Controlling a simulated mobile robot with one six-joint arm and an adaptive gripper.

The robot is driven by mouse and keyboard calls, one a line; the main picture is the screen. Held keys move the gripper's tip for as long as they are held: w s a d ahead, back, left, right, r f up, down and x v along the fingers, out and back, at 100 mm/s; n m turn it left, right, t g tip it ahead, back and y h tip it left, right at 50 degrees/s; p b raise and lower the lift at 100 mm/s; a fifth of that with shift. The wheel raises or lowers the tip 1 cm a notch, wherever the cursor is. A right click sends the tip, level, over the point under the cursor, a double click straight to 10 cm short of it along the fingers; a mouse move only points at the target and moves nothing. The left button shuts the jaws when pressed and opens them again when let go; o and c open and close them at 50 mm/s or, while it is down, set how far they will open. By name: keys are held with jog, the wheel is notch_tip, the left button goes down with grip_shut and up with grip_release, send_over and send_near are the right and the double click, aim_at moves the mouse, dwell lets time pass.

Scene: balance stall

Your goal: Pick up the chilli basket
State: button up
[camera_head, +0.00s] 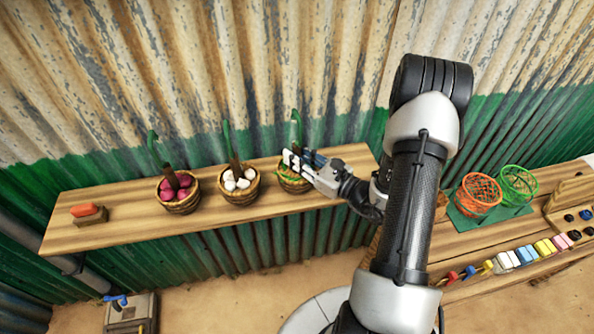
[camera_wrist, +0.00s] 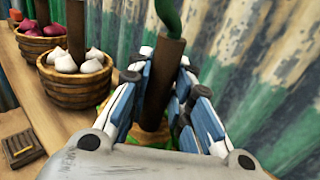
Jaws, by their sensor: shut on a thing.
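The chilli basket (camera_head: 294,183) stands on the wooden shelf, rightmost of three round baskets, with green and orange contents and a brown post topped by a green hook. My gripper (camera_head: 305,160) reaches in from the right at this basket. In the wrist view, my gripper (camera_wrist: 160,110) has its blue-and-white fingers on both sides of the brown post (camera_wrist: 160,80), shut on it. The basket body is mostly hidden below the gripper there; only a little green shows. In the head view it looks upright and on the shelf.
A basket of white bulbs (camera_head: 239,187) stands close on the left, with a basket of red onions (camera_head: 178,193) beyond it. The corrugated wall (camera_head: 200,80) is close behind. Orange (camera_head: 478,194) and green wire baskets (camera_head: 518,184) stand at the right.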

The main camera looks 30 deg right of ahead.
grip_shut()
jog(key=shift+r, duration=0.1)
dwell(0.4)
